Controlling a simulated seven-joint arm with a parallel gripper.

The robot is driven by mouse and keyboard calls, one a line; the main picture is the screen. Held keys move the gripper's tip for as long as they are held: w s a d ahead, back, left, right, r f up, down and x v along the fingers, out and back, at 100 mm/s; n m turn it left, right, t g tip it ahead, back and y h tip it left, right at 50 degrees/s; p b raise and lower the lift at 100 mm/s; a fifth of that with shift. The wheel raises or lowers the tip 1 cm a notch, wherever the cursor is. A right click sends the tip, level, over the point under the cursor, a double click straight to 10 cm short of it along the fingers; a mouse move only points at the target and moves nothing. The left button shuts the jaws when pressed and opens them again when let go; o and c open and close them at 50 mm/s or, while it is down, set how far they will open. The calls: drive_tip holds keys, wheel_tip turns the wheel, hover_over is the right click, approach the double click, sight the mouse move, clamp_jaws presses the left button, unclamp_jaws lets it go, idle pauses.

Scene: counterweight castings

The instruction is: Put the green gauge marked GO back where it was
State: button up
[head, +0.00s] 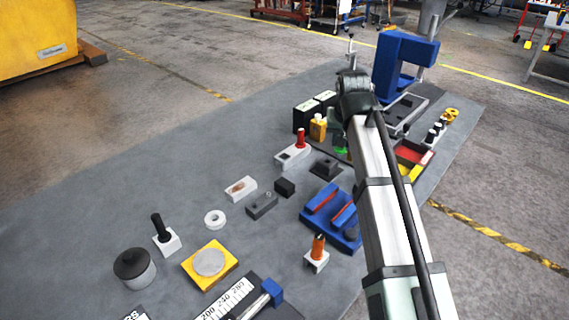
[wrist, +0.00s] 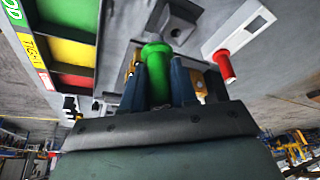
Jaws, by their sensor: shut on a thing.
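My gripper (wrist: 160,88) is shut on the green gauge (wrist: 157,62), whose round green end shows between the fingers in the wrist view. In the head view only a bit of green (head: 341,151) shows beside my arm, and the fingers are mostly hidden. A white block (head: 287,158) stands to the left of my gripper, with a red-handled gauge (head: 300,138) upright at one end and a dark opening at the other. The block (wrist: 238,25) and red handle (wrist: 224,66) also show in the wrist view, apart from the green gauge. The GO marking is not readable.
A dark block with a recess (head: 326,166) lies near my gripper. A coloured sorting tray (wrist: 70,52) is close by.

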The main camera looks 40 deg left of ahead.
drive_tip(key=s+a+r+n+g+y, duration=0.1)
drive_tip(key=s+a+n, duration=0.2)
drive_tip(key=a, duration=0.5)
drive_tip(key=s+a+r+n+g, duration=0.1)
drive_tip(key=s+a+n, duration=0.15)
drive_tip(key=a, duration=0.55)
drive_tip(key=shift+s+a+f+n+y, duration=0.15)
drive_tip(key=shift+f+n, duration=0.25)
drive_tip(key=shift+f, duration=1.15)
drive_tip(key=shift+w+a+f+n+y, duration=0.1)
drive_tip(key=shift+f+n, duration=0.25)
drive_tip(key=shift+f, duration=1.25)
drive_tip(key=shift+s+a+f+n+y, duration=0.15)
drive_tip(key=shift+f+n, duration=0.25)
drive_tip(key=shift+f, duration=1.15)
drive_tip(key=shift+w+d+f, duration=0.1)
drive_tip(key=shift+d+f, duration=0.05)
drive_tip(key=shift+f, duration=0.05)
drive_tip(key=o, duration=1)
drive_tip(key=v, duration=1.2)
drive_tip(key=shift+w+r, duration=0.25)
drive_tip(key=shift+r, duration=0.05)
